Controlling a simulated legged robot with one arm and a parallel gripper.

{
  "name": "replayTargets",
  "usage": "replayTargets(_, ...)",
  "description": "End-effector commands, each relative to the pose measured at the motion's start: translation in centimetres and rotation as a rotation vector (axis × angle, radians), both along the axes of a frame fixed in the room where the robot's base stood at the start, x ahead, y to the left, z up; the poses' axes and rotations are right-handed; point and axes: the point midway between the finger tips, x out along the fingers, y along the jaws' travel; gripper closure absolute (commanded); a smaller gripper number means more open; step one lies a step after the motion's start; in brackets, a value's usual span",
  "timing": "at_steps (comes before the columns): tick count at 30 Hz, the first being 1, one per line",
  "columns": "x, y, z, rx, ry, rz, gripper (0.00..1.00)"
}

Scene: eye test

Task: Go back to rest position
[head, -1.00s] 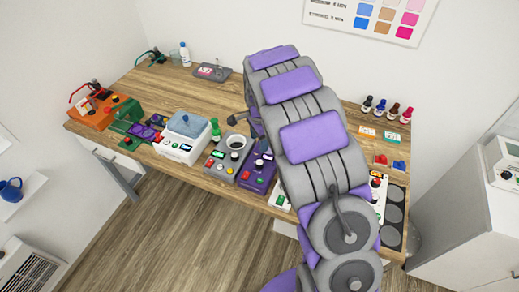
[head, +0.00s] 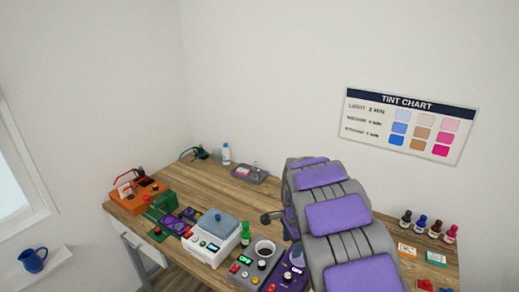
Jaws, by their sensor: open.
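My grey and purple arm (head: 335,215) reaches from the bottom right over the wooden workbench (head: 215,180). My gripper (head: 274,217) shows only in part at the left side of the arm, as a dark finger sticking out above the bench. It is open, and I see nothing held in it. The rest of it is hidden behind the arm. Below it stand a grey unit with a round dark cup (head: 264,249) and a green bottle (head: 245,233).
A white box with a blue lid (head: 213,227), an orange machine (head: 138,190) and a grey tray (head: 249,174) stand on the bench. Several small ink bottles (head: 420,224) stand at right. A tint chart (head: 408,125) hangs on the wall. A blue mug (head: 33,260) is at far left.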

Motion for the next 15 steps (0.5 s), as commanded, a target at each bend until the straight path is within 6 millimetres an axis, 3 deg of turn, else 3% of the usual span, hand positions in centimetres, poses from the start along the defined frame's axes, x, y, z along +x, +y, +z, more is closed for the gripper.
replayTargets(5, -3.5, -0.7, 1.9, -0.015, 0.012, 0.097, 0.41)
replayTargets(15, -14.8, -1.5, 5.6, -0.023, 0.066, 0.429, 0.41)
